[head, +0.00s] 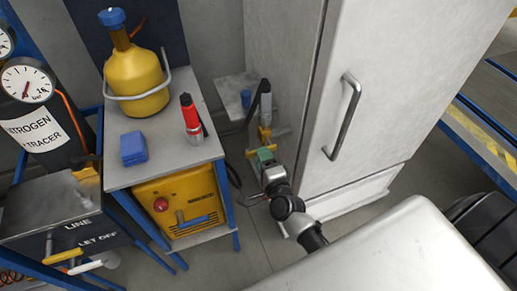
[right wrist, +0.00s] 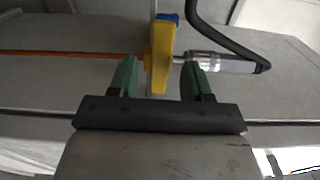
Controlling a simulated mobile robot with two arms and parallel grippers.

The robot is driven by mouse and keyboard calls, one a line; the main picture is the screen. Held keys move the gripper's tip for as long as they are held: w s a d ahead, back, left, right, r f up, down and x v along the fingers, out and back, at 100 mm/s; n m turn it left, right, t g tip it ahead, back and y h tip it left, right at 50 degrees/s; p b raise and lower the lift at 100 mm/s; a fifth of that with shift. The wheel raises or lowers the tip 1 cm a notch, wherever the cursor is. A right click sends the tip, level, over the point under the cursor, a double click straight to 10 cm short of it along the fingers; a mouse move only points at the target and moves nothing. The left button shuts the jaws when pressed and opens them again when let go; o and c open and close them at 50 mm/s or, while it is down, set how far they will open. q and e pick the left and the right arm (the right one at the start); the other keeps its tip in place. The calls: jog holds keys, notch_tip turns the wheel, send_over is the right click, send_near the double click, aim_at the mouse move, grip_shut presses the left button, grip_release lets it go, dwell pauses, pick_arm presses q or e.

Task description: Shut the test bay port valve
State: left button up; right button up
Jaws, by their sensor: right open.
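The port valve shows as a yellow handle (head: 265,135) low beside the white cabinet, below a grey cylindrical fitting with a black hose. In the right wrist view the yellow handle (right wrist: 158,45) stands upright between the two green fingertips, with a blue part behind its top. My right gripper (head: 264,156) is at the valve and partly covers it in the head view. In the right wrist view my right gripper (right wrist: 160,72) is open, with a finger on each side of the handle and visible gaps. My left gripper is not in view.
The white cabinet (head: 370,100) with its long handle stands close right of my right gripper. A grey cart (head: 160,170) at left carries a yellow bottle (head: 136,80), a red tool (head: 191,118) and a blue box (head: 133,148). A silver fitting (right wrist: 220,65) and black hose adjoin the valve.

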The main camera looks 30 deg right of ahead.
jog(key=s, duration=0.5)
jog(key=shift+s+a, duration=0.25)
jog(key=shift+s, duration=0.15)
jog(key=s+a+f+n+g+y+p, duration=0.15)
jog(key=s+f+n+g, duration=0.3)
jog(key=f, duration=0.55)
jog(key=s+a+f+n+g+y+p, duration=0.1)
jog(key=s+a+f+n+g+p, duration=0.15)
jog(key=s+f+n, duration=0.6)
jog(key=s+d+f+n+g+p, duration=0.1)
jog(key=s+f+n+g, duration=0.2)
jog(key=s+f, duration=0.2)
jog(key=s+d+f+n+g, duration=0.2)
jog(key=s+f+g, duration=0.1)
jog(key=s, duration=0.7)
jog(key=s+d+f+n+g+p, duration=0.1)
jog(key=s+f+n+g, duration=0.2)
jog(key=s+f, duration=0.3)
jog(key=shift+s+d+f+n+g+h+p, duration=0.25)
jog(key=shift+s+g+h, duration=0.25)
jog(key=shift+s, duration=0.65)
